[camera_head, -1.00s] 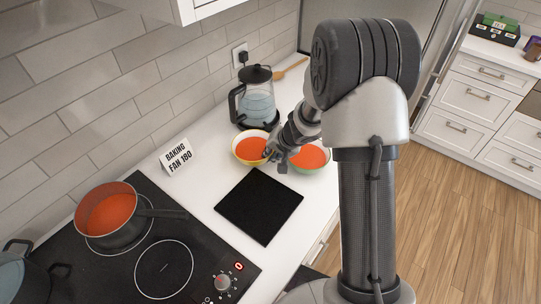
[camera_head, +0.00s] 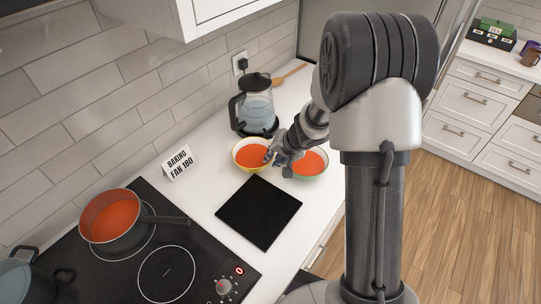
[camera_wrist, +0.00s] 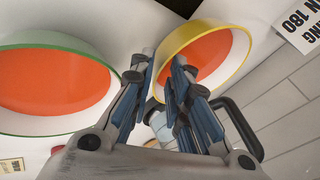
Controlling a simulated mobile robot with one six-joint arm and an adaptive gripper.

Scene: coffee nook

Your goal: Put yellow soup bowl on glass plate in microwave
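The yellow soup bowl (camera_head: 236,160), filled with orange-red soup, sits upright on the white counter. It also shows in the wrist view (camera_wrist: 238,50). My gripper (camera_head: 272,157) is at the bowl's right edge in the head view. In the wrist view, the fingertips of my gripper (camera_wrist: 163,62) are apart, with the bowl's near rim around the gap between them. I cannot tell whether either finger touches the rim. No microwave or glass plate is recognizable in these views.
A green-rimmed soup bowl (camera_head: 312,163) stands close on the right of my gripper. A glass kettle (camera_head: 257,108) stands behind. A black square mat (camera_head: 259,212) lies in front. A pot of soup (camera_head: 110,218) sits on the cooktop at left, beside a "BAKING FAN 180" sign (camera_head: 178,162).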

